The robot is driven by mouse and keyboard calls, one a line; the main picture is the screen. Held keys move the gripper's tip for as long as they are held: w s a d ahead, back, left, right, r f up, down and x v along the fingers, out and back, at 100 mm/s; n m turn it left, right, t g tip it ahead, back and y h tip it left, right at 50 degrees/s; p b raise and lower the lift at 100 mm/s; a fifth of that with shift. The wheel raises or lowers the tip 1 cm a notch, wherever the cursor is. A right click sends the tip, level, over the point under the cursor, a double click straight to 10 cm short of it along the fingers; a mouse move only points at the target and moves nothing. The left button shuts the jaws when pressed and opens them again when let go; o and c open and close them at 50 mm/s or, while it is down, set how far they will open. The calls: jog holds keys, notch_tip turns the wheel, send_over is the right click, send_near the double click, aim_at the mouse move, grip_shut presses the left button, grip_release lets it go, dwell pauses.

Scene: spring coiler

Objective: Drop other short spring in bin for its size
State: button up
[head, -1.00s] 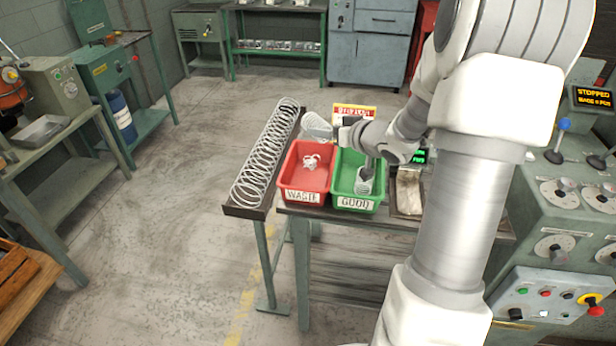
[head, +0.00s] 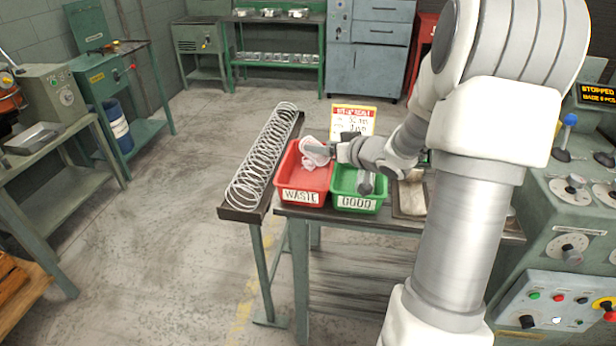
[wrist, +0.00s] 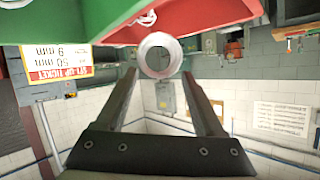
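My gripper (head: 333,151) is shut on a short pale spring (head: 315,152), held over the red WASTE bin (head: 303,196). In the wrist view the spring (wrist: 160,55) shows end-on as a ring between the fingertips. Another white coil (wrist: 148,19) shows at the red bin in that view; in the head view the held spring partly hides the bin's contents. The green GOOD bin (head: 357,204) stands just right of the red one, with a grey shape in it, partly covered by my wrist. An upright set-up ticket (wrist: 58,62) reads 50 mm and 9 mm.
A long coil lies in a dark trough (head: 240,213) left of the bins. A shallow tray (head: 410,200) is right of the green bin. The control panel (head: 560,230) stands at the right.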

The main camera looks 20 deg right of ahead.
jog(key=o, duration=0.3)
jog(key=p+v, duration=0.3)
jog(key=v, duration=1.4)
jog(key=shift+s+p, duration=0.25)
jog(key=shift+p, duration=0.1)
jog(key=shift+w, duration=0.1)
